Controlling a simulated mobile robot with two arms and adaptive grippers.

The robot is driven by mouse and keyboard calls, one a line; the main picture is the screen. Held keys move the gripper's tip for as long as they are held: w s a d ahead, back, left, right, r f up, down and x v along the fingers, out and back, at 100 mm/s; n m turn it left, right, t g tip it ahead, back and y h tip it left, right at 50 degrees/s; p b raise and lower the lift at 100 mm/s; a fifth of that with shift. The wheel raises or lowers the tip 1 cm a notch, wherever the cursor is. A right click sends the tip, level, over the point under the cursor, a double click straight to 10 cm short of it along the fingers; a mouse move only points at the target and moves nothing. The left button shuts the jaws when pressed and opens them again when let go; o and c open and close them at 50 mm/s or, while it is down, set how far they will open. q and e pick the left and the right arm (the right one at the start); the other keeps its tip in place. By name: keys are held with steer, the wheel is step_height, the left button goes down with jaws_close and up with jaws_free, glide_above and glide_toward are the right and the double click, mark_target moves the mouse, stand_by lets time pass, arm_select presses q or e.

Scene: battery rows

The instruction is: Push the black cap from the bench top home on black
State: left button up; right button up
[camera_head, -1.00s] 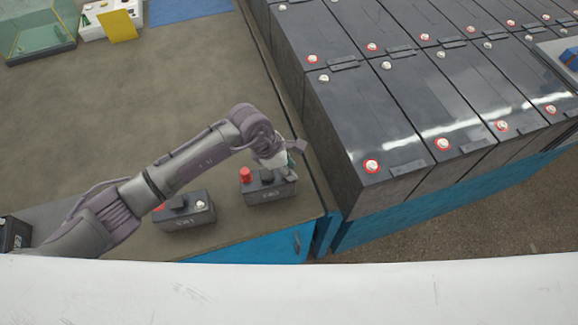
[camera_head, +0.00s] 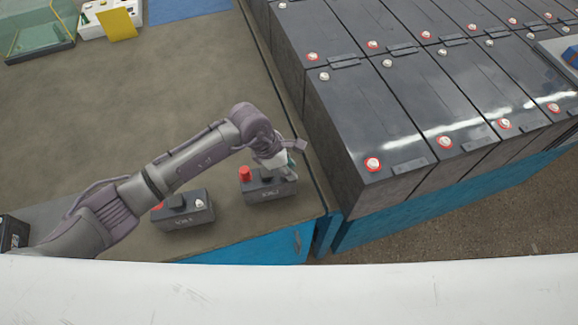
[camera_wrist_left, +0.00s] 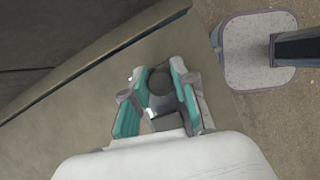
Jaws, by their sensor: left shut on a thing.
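The black cap (camera_wrist_left: 160,80) shows in the left wrist view as a dark round shape between the teal fingers of my left gripper (camera_wrist_left: 158,88), which is shut on it. In the head view my left gripper (camera_head: 286,168) is at the right end of a small dark battery (camera_head: 268,190) on the bench top. That battery has a red cap (camera_head: 245,174) upright at its left end and a dark block in the middle. The gripper hides its right-end terminal and the black cap, so I cannot tell how far the cap sits on the terminal. My right gripper is not in view.
A second small battery (camera_head: 184,211) stands to the left, its right terminal (camera_head: 199,203) bare and its left end partly behind my arm. Rows of large batteries (camera_head: 400,110) stand beyond the bench's right edge. The middle of the bench top (camera_head: 130,110) is clear.

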arm_select(q)
steer(key=shift+f+b, duration=0.5)
stand_by(0.7)
steer(key=o, duration=1.4)
steer(key=shift+r, duration=0.15)
steer(key=shift+r+p, duration=2.1)
steer(key=shift+r, duration=1.3)
